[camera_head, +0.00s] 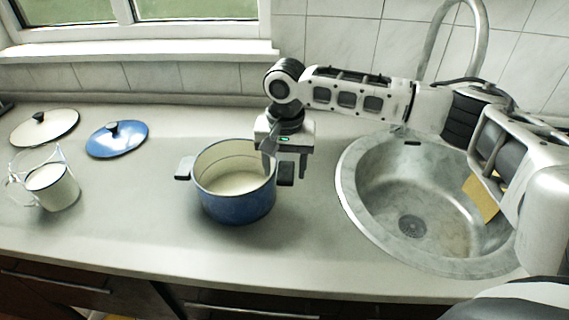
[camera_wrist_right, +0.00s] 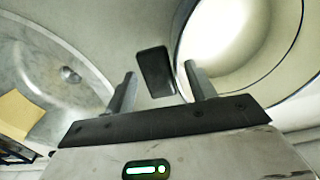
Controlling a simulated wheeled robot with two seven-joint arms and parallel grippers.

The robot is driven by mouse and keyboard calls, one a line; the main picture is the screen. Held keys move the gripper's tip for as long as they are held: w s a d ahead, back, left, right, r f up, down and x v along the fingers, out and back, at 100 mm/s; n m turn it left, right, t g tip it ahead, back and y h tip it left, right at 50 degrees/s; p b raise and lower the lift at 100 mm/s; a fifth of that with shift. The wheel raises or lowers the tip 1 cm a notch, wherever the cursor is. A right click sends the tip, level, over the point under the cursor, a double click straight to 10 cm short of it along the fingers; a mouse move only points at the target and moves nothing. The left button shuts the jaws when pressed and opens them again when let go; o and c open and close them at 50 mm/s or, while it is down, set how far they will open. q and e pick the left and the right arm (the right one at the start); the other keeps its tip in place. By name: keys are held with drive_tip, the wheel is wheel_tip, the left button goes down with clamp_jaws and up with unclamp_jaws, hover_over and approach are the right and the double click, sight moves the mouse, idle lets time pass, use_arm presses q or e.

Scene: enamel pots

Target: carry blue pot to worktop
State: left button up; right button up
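The blue pot (camera_head: 236,205), with a cream inside, stands upright on the grey worktop (camera_head: 145,225) left of the sink. One dark handle points left and the other handle (camera_head: 286,174) points right. My right gripper (camera_head: 285,165) is above the right handle, fingers pointing down, one at the pot's rim and one to its right. In the right wrist view my gripper (camera_wrist_right: 160,70) is open, with the dark handle (camera_wrist_right: 155,73) between its fingertips and gaps on both sides. The pot's rim shows at upper right there. My left gripper is not in view.
A round metal sink (camera_head: 350,190) with a tap (camera_head: 432,40) is at right, holding a yellow sponge-like piece (camera_head: 481,198). Worktop between mug and pot is clear.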

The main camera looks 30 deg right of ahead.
wheel_tip(320, 180, up, 12)
drive_tip(key=shift+r+b, duration=0.15)
drive_tip(key=shift+b, duration=0.25)
idle(0.3)
idle(0.4)
